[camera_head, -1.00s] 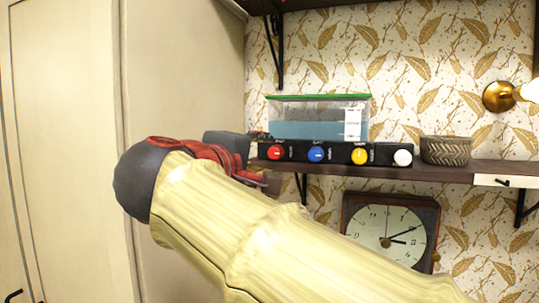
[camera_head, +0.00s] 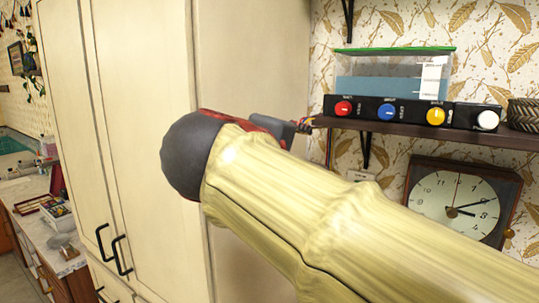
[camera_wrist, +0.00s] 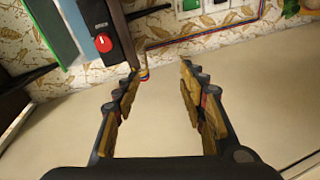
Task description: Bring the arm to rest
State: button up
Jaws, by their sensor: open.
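My gripper (camera_wrist: 160,105) is open in the wrist view. Its two fingers stand apart, with nothing between them but the pale surface behind. In the head view my arm, in a pale yellow sleeve, crosses from the lower right to the middle. Its dark rounded joint hides most of the gripper there. My arm is in front of the tall cream cabinet (camera_head: 150,130) and beside the left end of the wall shelf.
The dark shelf (camera_head: 420,129) holds a black box with coloured knobs (camera_head: 410,113), a clear tank (camera_head: 385,72) and a woven bowl (camera_head: 524,113). A square clock (camera_head: 460,205) hangs below. A counter (camera_head: 50,230) is far left. The red knob (camera_wrist: 103,42) shows near my fingers.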

jog(key=s+f+m+g+y, duration=0.1)
jog(key=s+f+g+y, duration=0.3)
jog(key=f, duration=1)
jog(key=s+f+m+g+y, duration=0.15)
jog(key=s+f, duration=0.35)
jog(key=f, duration=0.8)
jog(key=s+d+f+m+g+y, duration=0.2)
jog(key=s+d+f+m, duration=0.5)
jog(key=s+d+f, duration=0.3)
jog(key=shift+s+d+f, duration=0.2)
jog(key=shift+s+f, duration=1)
jog(key=shift+s, duration=0.5)
